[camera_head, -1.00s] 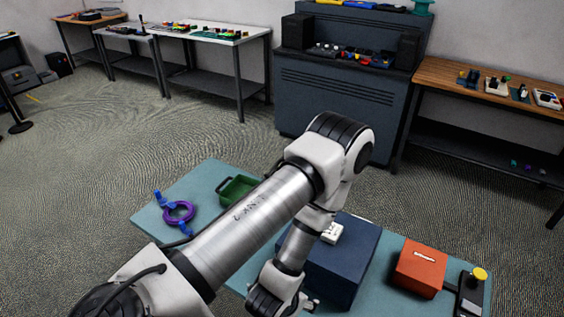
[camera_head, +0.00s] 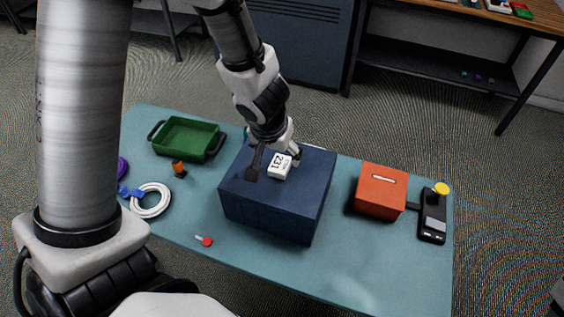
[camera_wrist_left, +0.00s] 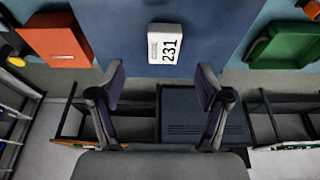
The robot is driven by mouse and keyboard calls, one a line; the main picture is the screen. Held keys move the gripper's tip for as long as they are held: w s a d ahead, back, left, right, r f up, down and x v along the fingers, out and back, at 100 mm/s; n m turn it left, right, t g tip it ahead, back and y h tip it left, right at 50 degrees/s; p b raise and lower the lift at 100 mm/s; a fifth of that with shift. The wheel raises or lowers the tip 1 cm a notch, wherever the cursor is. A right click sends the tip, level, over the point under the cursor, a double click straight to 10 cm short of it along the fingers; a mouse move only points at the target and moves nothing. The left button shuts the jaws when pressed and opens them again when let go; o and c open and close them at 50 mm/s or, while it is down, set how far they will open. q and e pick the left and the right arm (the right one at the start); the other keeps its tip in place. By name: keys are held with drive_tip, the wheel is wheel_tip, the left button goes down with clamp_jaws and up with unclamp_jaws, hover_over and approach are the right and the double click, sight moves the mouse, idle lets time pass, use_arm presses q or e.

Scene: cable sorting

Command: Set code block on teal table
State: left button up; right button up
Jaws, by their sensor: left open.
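The code block (camera_head: 279,167) is a small white block marked 231. It lies on top of a dark blue box (camera_head: 270,215), which stands on the teal table (camera_head: 330,270). My left gripper (camera_head: 275,160) is over the box top, with its fingers spread on either side of the block. In the left wrist view the open fingers (camera_wrist_left: 161,85) frame bare space, and the block (camera_wrist_left: 165,45) shows just beyond the fingertips, apart from them. My right gripper is not in view.
An orange slotted box (camera_head: 381,192) and a black device with a yellow knob (camera_head: 433,215) stand to the right. A green tray (camera_head: 187,138), a white cable coil (camera_head: 150,200) and a small red-tipped item (camera_head: 206,241) are to the left. The table's front right is clear.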

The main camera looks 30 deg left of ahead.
sight(280, 164)
use_arm(q)
drive_tip(key=x, duration=0.2)
drive_tip(key=b+x, duration=0.1)
drive_tip(key=x, duration=0.2)
drive_tip(key=a+x, duration=0.1)
drive_tip(key=x, duration=0.1)
drive_tip(key=shift+w+f+b, duration=0.15)
drive_tip(key=shift+w+b, duration=0.15)
drive_tip(key=shift+w, duration=0.05)
drive_tip(key=shift+d, duration=0.15)
drive_tip(key=c, duration=1.3)
drive_tip(key=shift+c, duration=0.2)
